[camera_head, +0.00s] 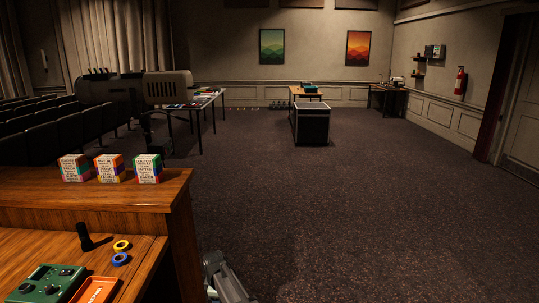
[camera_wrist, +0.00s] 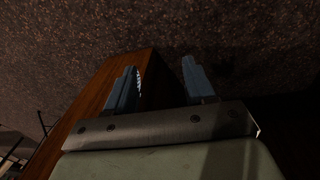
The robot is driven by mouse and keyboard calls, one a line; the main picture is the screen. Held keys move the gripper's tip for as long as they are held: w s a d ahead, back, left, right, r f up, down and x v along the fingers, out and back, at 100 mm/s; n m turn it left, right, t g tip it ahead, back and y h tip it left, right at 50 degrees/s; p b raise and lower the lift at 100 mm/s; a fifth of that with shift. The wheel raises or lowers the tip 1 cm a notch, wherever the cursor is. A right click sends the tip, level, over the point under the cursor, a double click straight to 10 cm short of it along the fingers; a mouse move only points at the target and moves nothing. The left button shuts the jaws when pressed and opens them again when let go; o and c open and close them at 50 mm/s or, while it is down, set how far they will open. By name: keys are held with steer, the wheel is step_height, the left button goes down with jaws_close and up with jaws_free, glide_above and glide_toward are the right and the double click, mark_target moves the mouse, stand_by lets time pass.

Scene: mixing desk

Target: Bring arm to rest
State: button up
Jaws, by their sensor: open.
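My gripper (camera_wrist: 158,80) shows in the wrist view with its two blue-grey fingers apart and nothing between them. Beyond the fingers are the wooden side of the desk (camera_wrist: 98,92) and the dark speckled floor. In the head view, a grey part of my arm (camera_head: 226,278) shows at the bottom, just right of the wooden desk (camera_head: 185,215). The fingertips cannot be made out in that view.
Three colourful cubes (camera_head: 110,168) stand on the desk's upper shelf. Below lie a black upright object (camera_head: 84,238), yellow (camera_head: 122,246) and blue (camera_head: 121,259) tape rolls, a green device (camera_head: 45,283) and an orange box (camera_head: 94,290). Open carpet (camera_head: 350,220) lies to the right.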

steer(key=s+d+f+m+g+h, duration=0.15)
steer(key=s+d+f+m, duration=0.25)
steer(key=s+d+f, duration=0.7)
steer(key=s+d+f+m+g+y, duration=0.15)
steer(key=s+d+f+m, duration=0.25)
steer(key=s+d+f, duration=0.65)
steer(key=s+d+f+m+g, duration=0.1)
steer(key=s+d+m, duration=0.3)
steer(key=s, duration=1)
steer(key=s+d+f+m+g, duration=0.1)
steer(key=s+d+m+g, duration=0.3)
steer(key=s+d, duration=0.6)
steer(key=s+m, duration=0.1)
steer(key=s, duration=0.4)
steer(key=shift+d, duration=0.35)
